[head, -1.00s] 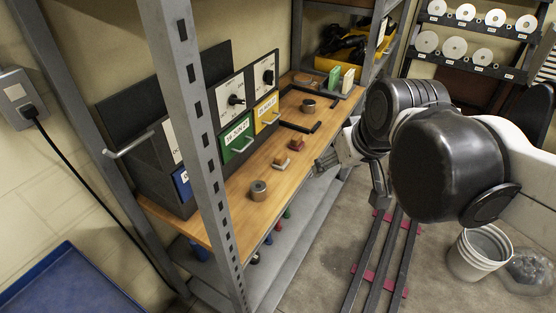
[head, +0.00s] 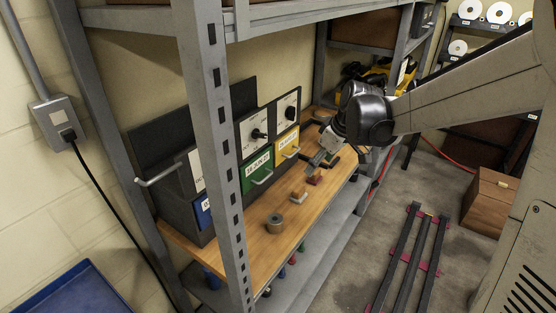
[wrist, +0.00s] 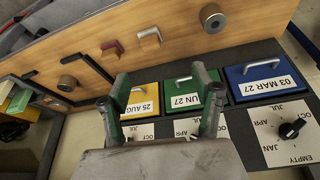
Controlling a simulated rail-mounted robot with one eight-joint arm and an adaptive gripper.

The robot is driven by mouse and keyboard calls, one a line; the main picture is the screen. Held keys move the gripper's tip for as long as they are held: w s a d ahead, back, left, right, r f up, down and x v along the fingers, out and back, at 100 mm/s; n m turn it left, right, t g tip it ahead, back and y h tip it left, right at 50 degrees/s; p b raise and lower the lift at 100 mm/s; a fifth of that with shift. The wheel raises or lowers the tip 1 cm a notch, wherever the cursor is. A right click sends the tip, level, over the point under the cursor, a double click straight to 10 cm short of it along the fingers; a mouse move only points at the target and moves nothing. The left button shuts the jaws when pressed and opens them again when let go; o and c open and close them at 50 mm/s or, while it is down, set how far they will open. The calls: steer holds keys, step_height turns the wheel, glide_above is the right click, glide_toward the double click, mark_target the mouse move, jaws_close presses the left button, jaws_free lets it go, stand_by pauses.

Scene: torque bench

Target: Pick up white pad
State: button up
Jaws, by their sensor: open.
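The white pad (head: 299,196) is a small pale-topped block on the wooden bench, between a red block (head: 314,179) and a metal cylinder (head: 274,223). In the wrist view the white pad (wrist: 149,36) lies beyond my fingertips, toward the top. The red block (wrist: 112,46) is to its left there. My gripper (head: 319,160) is above the bench near the red block, apart from the pad. In the wrist view my gripper (wrist: 166,88) is open and empty, its fingers in front of the yellow and green drawers.
Drawers in yellow (wrist: 142,101), green (wrist: 190,90) and blue (wrist: 262,80) line the bench's back, with protruding handles. A shelf post (head: 210,150) stands in front at left. A dark frame (wrist: 95,68) on the bench surrounds another cylinder (wrist: 68,83).

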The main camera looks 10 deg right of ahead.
steer(key=n, duration=0.2)
glide_toward(300, 188)
steer(key=shift+g+y, duration=0.3)
steer(key=shift+g, duration=0.1)
steer(key=x, duration=0.5)
steer(key=shift+w+a+f, duration=0.15)
steer(key=shift+w+f, duration=0.05)
steer(key=shift+w, duration=0.05)
steer(key=shift+d+x, duration=0.15)
steer(key=shift+x, duration=1.1)
steer(key=shift+d+x, duration=0.1)
steer(key=shift+x, duration=1.2)
steer(key=shift+w, duration=0.15)
steer(key=c, duration=1.2)
steer(key=shift+c, duration=0.3)
